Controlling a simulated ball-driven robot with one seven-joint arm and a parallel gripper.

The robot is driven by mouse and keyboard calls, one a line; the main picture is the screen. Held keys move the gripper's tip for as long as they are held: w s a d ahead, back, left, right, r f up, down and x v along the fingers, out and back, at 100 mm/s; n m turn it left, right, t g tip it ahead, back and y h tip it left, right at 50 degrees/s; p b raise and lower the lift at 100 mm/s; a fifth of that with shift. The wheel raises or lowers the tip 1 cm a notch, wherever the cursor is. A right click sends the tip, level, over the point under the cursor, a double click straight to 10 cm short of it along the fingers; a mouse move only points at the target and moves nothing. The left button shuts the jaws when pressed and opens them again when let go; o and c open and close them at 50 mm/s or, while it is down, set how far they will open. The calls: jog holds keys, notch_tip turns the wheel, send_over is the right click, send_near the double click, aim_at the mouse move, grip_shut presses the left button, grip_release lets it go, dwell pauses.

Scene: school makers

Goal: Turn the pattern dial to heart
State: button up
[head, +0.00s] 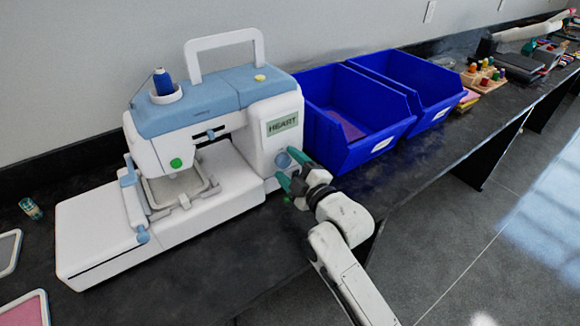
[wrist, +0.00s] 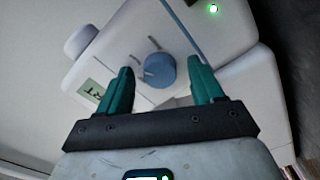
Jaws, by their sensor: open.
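The white and blue sewing machine (head: 215,95) stands on the dark counter in the head view. Its display (head: 283,124) reads HEART; part of it shows in the wrist view (wrist: 92,95). The blue pattern dial (wrist: 160,70) is on the machine's right front face, and it also shows in the head view (head: 283,160). My gripper (wrist: 163,82) is open, with one green finger on each side of the dial in the picture. I see a gap between the dial and both fingers. In the head view my gripper (head: 287,170) is close to the dial and partly covers it.
Two blue bins (head: 360,130) stand right of the machine, close to my arm. A blue thread spool (head: 162,82) sits on top of the machine. A small spool (head: 31,208) and framed pieces (head: 27,308) lie at the left. The counter in front of the machine is clear.

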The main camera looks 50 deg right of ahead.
jog(key=b+v, duration=0.1)
jog(key=v, duration=0.9)
jog(key=shift+s, duration=0.4)
dwell(0.4)
